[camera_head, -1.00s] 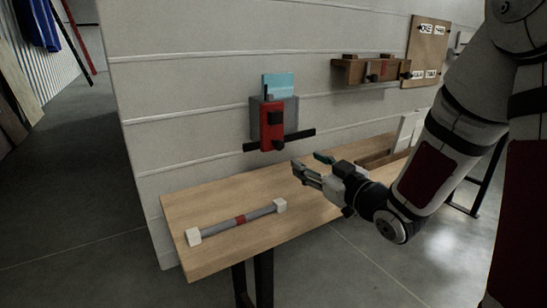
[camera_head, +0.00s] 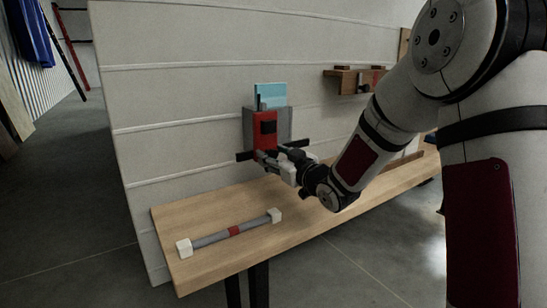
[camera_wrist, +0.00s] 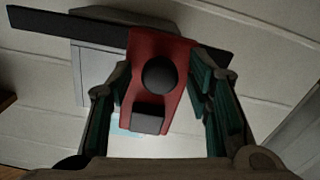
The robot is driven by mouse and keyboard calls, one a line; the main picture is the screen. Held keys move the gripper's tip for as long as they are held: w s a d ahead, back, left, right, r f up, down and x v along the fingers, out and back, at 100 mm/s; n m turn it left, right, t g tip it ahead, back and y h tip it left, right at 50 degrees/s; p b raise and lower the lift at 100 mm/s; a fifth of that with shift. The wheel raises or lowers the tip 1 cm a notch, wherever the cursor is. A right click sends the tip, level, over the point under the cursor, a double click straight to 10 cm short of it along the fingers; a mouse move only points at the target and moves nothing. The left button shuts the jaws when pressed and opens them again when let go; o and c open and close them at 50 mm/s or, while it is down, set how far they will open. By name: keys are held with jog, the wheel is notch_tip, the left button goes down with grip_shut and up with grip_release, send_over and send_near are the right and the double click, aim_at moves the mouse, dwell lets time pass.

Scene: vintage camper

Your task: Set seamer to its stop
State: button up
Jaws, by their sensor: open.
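The device on the wall, which I take to be the seamer, has a red body (camera_head: 265,128) in front of a grey box (camera_head: 283,122), with a dark bar (camera_head: 243,156) across its lower end. In the wrist view, the red body (camera_wrist: 165,48) carries a round black knob (camera_wrist: 158,75) and a square black block (camera_wrist: 149,118). My gripper (camera_head: 275,158) is at the lower end of the device. In the wrist view my open gripper (camera_wrist: 161,75) has one green-lined finger on each side of the red body. I cannot tell whether either finger touches it.
A light-blue panel (camera_head: 270,95) stands above the grey box. Below is a wooden bench (camera_head: 205,212) with a grey rod (camera_head: 212,239) with a red band and white end blocks. A wooden wall fixture (camera_head: 345,83) is to the right. Much of the bench's left part is clear.

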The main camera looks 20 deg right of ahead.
jog(key=shift+w, duration=0.15)
jog(key=shift+c, duration=0.2)
grip_shut()
jog(key=w+d+p, duration=0.1)
jog(key=w+d, duration=0.2)
jog(key=d, duration=0.6)
jog(key=shift+r, duration=0.1)
jog(key=shift+o, duration=0.2)
grip_release()
jog(key=shift+d, duration=0.1)
jog(key=shift+s, duration=0.15)
jog(key=v, duration=1.1)
jog(key=shift+s, duration=0.35)
